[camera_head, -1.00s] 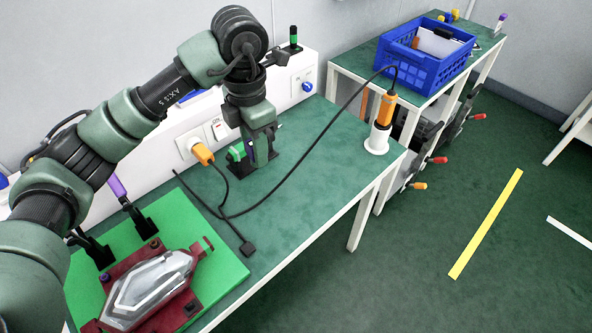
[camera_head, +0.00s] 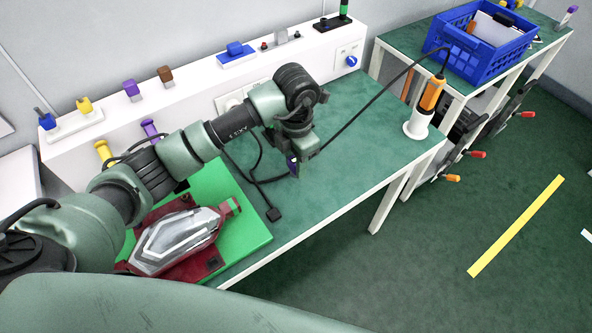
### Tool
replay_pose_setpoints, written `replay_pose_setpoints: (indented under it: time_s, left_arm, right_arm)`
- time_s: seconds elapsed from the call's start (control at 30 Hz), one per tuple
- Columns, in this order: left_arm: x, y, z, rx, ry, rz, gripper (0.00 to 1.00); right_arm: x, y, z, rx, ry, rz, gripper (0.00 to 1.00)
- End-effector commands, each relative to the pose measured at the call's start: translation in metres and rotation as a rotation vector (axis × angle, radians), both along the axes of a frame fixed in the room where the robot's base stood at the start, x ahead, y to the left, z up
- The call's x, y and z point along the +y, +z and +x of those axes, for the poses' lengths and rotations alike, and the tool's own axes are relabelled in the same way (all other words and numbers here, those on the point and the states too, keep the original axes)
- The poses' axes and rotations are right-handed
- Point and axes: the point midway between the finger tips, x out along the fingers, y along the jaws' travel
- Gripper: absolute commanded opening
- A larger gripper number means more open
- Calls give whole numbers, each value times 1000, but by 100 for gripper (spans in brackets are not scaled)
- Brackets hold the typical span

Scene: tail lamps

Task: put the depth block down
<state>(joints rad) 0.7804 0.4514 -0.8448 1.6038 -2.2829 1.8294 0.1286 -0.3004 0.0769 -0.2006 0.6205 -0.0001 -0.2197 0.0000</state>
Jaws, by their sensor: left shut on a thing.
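My left gripper (camera_head: 297,168) points down over the green tabletop (camera_head: 350,130), right of the tail lamp fixture. It is shut on a small dark purple piece (camera_head: 292,166), which I take to be the depth block. The fingers hide most of it, and I cannot tell whether it touches the tabletop. The tail lamp (camera_head: 178,240) lies in a dark red fixture (camera_head: 232,206) on a bright green board (camera_head: 247,235). My right gripper is not in view.
A black cable with a small dark end block (camera_head: 273,214) lies beside the gripper. An orange-handled tool (camera_head: 431,93) stands in a white holder (camera_head: 415,130) at the right. A blue crate (camera_head: 480,65) stands on the far table. The front right tabletop is clear.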

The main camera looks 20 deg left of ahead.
Motion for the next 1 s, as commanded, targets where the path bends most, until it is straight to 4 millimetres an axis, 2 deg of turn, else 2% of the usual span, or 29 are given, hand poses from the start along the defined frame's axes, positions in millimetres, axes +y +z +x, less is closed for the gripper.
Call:
replay_pose_setpoints:
  time_s: [0.27,0.67,0.7,0.73,0.77,1.0]
  left_arm:
    - [0,-37,-1,3,-1,0,0]
    - [0,-45,0,-1,-1,1,0]
    - [0,-43,0,1,-1,1,42]
    - [0,-43,0,1,-1,1,50]
    - [0,-43,0,1,-1,1,52]
    - [0,-43,0,1,-1,1,52]
  right_arm:
    - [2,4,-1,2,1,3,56]
    - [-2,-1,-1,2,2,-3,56]
    - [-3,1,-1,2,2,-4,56]
    - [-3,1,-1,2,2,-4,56]
    - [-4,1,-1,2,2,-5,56]
    - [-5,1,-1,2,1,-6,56]
